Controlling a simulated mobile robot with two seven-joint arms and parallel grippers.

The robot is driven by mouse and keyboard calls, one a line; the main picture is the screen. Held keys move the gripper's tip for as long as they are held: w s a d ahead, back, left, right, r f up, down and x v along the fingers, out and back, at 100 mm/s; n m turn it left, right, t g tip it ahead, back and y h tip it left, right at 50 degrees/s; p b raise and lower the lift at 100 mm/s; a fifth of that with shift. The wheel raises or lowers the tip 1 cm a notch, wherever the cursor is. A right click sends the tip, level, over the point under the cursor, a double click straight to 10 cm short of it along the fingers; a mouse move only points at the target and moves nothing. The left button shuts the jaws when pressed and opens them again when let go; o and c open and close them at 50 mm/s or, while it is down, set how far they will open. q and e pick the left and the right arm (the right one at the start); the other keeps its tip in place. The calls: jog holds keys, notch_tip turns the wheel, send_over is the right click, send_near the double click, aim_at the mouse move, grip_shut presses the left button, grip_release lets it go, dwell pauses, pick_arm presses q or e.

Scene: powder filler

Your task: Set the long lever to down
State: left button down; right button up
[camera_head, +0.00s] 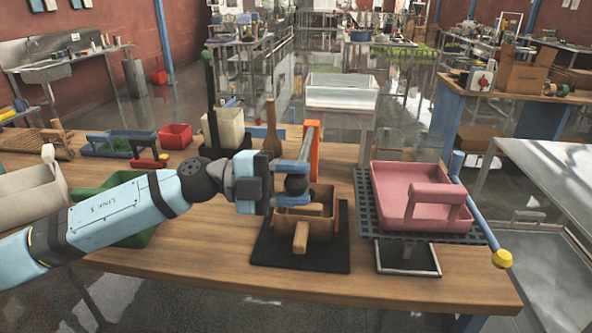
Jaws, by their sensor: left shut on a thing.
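A grey lever (308,139) with a dark round knob (296,184) comes forward from an orange post (314,152) at the middle of the wooden table. Below it is a brown box-shaped hopper (320,197) on a black mat (335,258). My left gripper (292,185) reaches in from the left and is shut on the knob, above the hopper. Its fingers and wrist hide part of the lever's front end and the hopper's left side. My right gripper is out of view.
A beige container (224,128) beside a black upright rod with a green ball (207,56) stands behind left. A green tray (138,234) sits beneath my arm.

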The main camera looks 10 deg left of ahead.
pick_arm(q)
jog(key=shift+f, duration=0.3)
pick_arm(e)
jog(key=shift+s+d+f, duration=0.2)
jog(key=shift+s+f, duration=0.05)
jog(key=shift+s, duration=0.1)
pick_arm(q)
jog(key=c, duration=0.6)
grip_release()
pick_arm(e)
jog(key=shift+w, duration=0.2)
pick_arm(q)
jog(key=a, duration=0.9)
jog(key=a+b, duration=0.1)
jog(key=a, duration=0.3)
jog(key=shift+a+f, duration=0.3)
jog(key=shift+a, duration=0.1)
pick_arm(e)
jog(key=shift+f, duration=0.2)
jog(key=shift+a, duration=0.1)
